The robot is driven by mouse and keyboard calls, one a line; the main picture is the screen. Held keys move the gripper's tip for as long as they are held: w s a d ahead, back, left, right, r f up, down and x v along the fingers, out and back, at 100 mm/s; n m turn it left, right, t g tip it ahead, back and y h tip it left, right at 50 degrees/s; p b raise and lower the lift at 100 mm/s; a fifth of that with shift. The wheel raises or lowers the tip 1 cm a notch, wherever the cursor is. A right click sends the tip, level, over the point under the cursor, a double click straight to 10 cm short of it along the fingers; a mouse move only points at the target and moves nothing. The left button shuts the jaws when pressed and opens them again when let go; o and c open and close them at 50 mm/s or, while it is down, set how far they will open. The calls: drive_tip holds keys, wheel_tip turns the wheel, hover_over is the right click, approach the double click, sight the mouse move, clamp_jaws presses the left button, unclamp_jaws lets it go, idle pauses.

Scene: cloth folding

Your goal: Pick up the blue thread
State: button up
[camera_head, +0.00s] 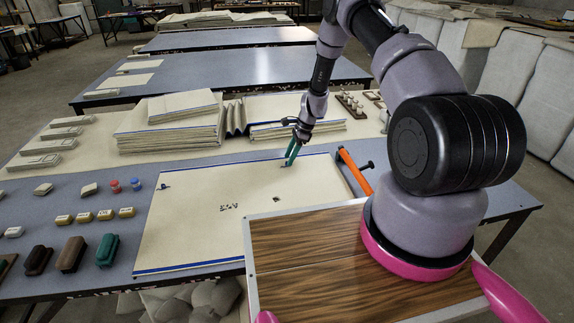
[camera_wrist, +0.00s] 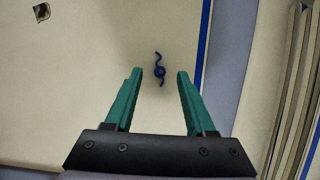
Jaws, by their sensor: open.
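The blue thread (camera_wrist: 159,70) is a short wavy strand with a small knot in its middle. It lies on the cream cloth (camera_wrist: 90,45) in the wrist view, just ahead of and between my fingertips. My gripper (camera_wrist: 158,74) has two green fingers spread apart with nothing between them. In the head view my gripper (camera_head: 287,164) points down over the far right part of the cloth (camera_head: 200,195). A small blue bit shows at its tips there, too small to tell clearly. Another small dark blue piece (camera_head: 164,187) lies at the cloth's far left corner.
A dark frayed spot (camera_head: 276,199) and a dark mark (camera_head: 229,208) are on the cloth. An orange-handled tool (camera_head: 354,171) lies right of it. Folded cloth stacks (camera_head: 170,125) stand behind. Spools (camera_head: 136,184) and brushes (camera_head: 107,250) sit at left.

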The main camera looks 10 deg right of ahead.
drive_tip(key=shift+x, duration=0.85)
clamp_jaws()
wheel_tip(320, 180, up, 15)
idle(0.4)
